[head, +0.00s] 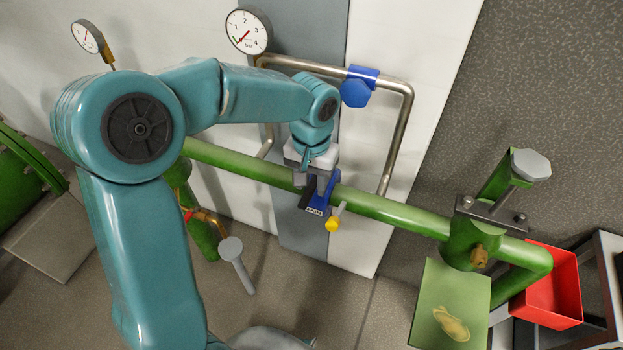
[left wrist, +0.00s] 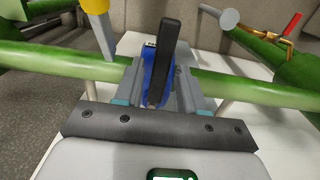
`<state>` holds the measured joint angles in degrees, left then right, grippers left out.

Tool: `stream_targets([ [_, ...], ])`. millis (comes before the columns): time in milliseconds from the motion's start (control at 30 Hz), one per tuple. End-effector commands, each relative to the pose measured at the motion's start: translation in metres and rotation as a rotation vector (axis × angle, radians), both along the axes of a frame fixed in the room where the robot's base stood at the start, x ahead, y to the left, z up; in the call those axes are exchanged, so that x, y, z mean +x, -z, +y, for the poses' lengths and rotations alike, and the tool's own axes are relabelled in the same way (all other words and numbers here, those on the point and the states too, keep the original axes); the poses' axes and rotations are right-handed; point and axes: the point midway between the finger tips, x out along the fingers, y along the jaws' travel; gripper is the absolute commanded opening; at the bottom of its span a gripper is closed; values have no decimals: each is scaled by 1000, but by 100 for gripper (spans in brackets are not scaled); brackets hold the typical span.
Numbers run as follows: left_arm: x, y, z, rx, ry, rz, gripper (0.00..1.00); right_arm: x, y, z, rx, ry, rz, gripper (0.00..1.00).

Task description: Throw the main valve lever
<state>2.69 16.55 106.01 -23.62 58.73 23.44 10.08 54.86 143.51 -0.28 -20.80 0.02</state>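A blue valve (head: 332,190) with a black lever (head: 307,197) sits on the green pipe (head: 385,210). A small label with white print is at its lower end, too small to read. My left gripper (head: 311,181) reaches down over the valve, its two fingers apart. In the left wrist view, the black lever (left wrist: 163,60) stands up between the fingers of my left gripper (left wrist: 160,92), with the blue body (left wrist: 147,70) behind it. Blue shows between the left finger and the lever. The gripper hides part of the valve. My right gripper is not in view.
A metal pipe with a blue fitting (head: 357,88) and a gauge (head: 248,31) are above. A grey-headed handle (head: 232,250), a red bin (head: 555,290) and a green panel (head: 440,295) are lower.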

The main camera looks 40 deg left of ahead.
Motion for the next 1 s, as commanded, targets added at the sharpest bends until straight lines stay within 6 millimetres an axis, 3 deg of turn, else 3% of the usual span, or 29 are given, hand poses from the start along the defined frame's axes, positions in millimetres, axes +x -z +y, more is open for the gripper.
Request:
stream_targets([
  [33, 0, 0, 0, 0, 0, 0, 21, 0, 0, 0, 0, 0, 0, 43],
  [100, 0, 0, 0, 0, 0, 0, 0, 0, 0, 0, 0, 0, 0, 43],
  [567, -2, -2, 5, 0, 66, 1, 0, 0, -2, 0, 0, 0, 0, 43],
  [1000, -1, -3, 34, 0, 421, 0, 0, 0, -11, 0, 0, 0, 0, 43],
])
